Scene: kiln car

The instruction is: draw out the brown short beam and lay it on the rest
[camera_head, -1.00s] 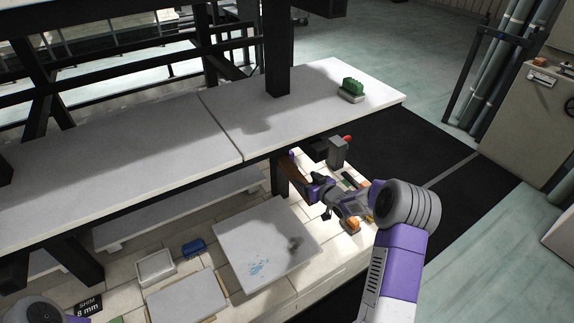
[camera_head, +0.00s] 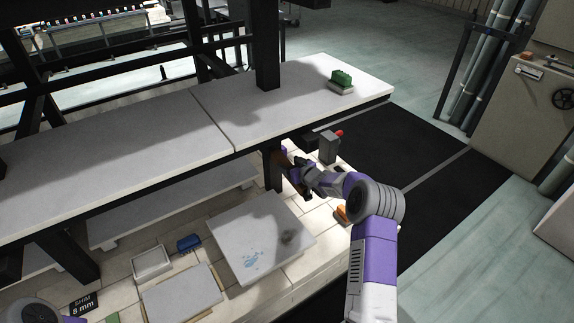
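My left gripper is out of view; only a grey joint of my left arm shows at the bottom left. I cannot make out which thing is the rest.
A long pale shelf (camera_head: 120,155) on dark posts (camera_head: 272,165) spans above my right gripper. A green brush-like block (camera_head: 341,79) sits on it. A grey block (camera_head: 328,148) with a red tip stands near my gripper. Below lie a pale slab (camera_head: 245,225), white tray (camera_head: 152,263) and blue block (camera_head: 188,243).

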